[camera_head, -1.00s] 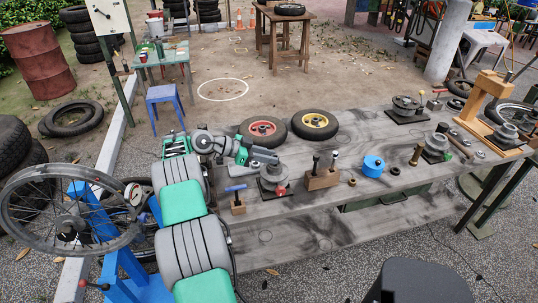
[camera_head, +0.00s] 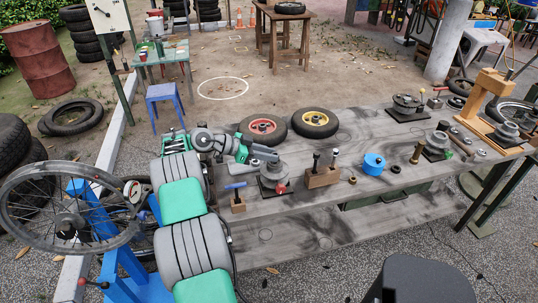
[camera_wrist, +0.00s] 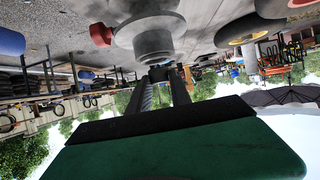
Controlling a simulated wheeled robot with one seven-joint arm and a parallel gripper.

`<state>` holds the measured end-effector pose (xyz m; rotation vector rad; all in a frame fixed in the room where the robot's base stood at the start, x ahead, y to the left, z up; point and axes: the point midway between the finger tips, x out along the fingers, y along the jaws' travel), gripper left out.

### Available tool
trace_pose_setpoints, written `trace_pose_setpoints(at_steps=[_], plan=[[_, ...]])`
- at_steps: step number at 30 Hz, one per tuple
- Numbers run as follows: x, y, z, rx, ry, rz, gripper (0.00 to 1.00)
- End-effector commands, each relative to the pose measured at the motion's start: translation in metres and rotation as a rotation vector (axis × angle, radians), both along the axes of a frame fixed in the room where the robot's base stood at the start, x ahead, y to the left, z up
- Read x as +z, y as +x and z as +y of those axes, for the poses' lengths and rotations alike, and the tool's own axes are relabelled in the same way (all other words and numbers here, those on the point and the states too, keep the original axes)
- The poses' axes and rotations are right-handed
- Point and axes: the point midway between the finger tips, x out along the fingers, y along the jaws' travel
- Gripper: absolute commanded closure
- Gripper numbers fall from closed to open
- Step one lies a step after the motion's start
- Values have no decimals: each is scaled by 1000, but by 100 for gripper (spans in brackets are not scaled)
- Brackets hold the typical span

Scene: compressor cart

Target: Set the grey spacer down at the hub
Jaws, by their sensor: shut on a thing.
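The hub (camera_head: 268,184) is a stepped grey metal piece on a dark plate at the bench's near left, with a red knob in front. It also shows upside down in the wrist view (camera_wrist: 143,30), beyond my fingertips. My gripper (camera_head: 268,158) is at the top of the hub, reaching in from the left. In the wrist view my two dark fingers (camera_wrist: 160,76) close together just short of the hub's round end. They are shut on the grey spacer, which is mostly hidden between the fingertips. I cannot tell whether the spacer touches the hub.
Two wheels, red-centred (camera_head: 263,128) and yellow-centred (camera_head: 315,122), lie behind. A blue cylinder (camera_head: 373,164) is further right. The front bench strip is mostly clear.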

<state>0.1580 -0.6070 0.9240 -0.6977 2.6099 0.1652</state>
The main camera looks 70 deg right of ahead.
Motion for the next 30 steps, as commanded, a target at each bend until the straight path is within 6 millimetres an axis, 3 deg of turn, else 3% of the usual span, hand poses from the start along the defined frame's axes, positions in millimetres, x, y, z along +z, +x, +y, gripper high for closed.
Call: trace_pose_setpoints(at_steps=[18, 19, 26, 27, 30], plan=[[-16, 0, 0, 0, -1, 0, 100], [-16, 0, 0, 0, -1, 0, 75], [-15, 0, 0, 0, 0, 0, 56], [-15, 0, 0, 0, 0, 0, 66], [-15, 0, 0, 0, 1, 1, 58]])
